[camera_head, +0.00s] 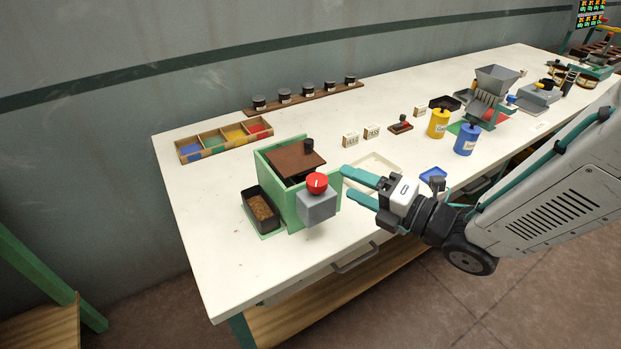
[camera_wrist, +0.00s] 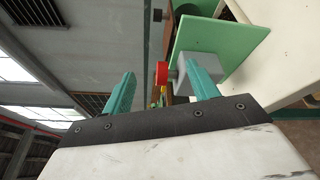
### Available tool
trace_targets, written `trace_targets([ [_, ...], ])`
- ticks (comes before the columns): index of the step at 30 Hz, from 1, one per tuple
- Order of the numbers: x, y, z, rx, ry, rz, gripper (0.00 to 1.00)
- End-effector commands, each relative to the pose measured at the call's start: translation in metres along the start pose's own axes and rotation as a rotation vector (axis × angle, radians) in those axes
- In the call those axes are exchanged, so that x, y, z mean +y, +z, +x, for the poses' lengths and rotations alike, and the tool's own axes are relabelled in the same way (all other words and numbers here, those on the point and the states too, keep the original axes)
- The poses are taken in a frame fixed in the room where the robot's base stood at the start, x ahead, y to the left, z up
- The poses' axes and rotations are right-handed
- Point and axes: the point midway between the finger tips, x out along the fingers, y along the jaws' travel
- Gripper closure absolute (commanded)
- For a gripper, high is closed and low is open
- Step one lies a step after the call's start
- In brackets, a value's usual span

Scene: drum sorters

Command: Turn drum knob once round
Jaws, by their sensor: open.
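The drum sorter is a green box (camera_head: 272,163) with a brown lid and a grey block (camera_head: 318,207) on its front right side. A red round knob (camera_head: 317,181) with a white mark sits on top of the grey block. My gripper (camera_head: 347,185) is open and empty, just right of the knob, its teal fingers pointing left toward it. In the wrist view the red knob (camera_wrist: 161,73) shows between the teal fingers, closer to the right finger, and beyond the fingertips. Whether a finger touches the knob or block cannot be told.
A black tray of brown bits (camera_head: 262,207) stands left of the sorter. A cream tray (camera_head: 375,172) lies behind my gripper. Yellow (camera_head: 438,124) and blue (camera_head: 467,140) canisters stand farther right. A divided colour tray (camera_head: 224,140) sits at the back left. The front left tabletop is clear.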

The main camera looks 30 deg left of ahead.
Motion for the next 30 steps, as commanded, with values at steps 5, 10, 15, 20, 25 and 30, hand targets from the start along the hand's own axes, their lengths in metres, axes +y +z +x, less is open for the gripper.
trace_targets([
  [5, -0.001, 0.012, 0.0, 0.015, -0.016, 0.353, 0.41],
  [10, -0.003, 0.018, 0.002, 0.04, -0.03, 0.694, 0.41],
  [15, -0.004, 0.021, 0.004, 0.08, -0.047, 1.031, 0.41],
  [20, -0.004, 0.01, 0.009, 0.179, -0.069, 1.358, 0.41],
  [25, -0.003, -0.002, 0.011, 0.291, -0.123, 1.676, 0.41],
  [30, -0.003, -0.009, 0.012, 0.349, -0.17, 1.846, 0.41],
])
